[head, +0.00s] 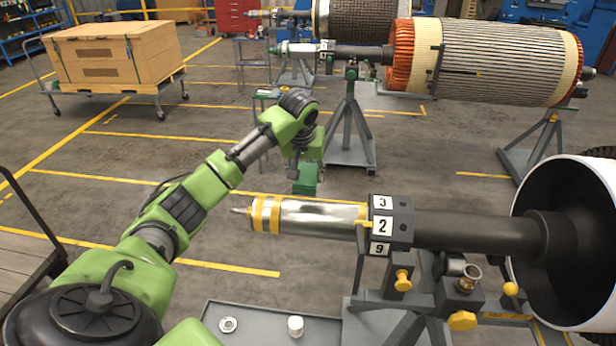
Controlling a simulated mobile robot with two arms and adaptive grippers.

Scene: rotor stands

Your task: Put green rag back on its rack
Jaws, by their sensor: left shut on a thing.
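The green rag (306,179) hangs as a dark green patch just above and behind the silver shaft end. My left gripper (296,160) is shut on it, pointing down, partly hidden by my own wrist. The rag is apart from the floor as far as I can tell. A slim grey stand (262,95) with a small flat top shows just behind my wrist; I cannot tell whether it is the rag's rack. My right gripper is not in view.
A silver and black shaft (310,216) with number plates lies close in front of the rag, on a grey stand. A grey tray (255,335) holds a ring and a white cup. A large rotor (490,62) stands behind at right.

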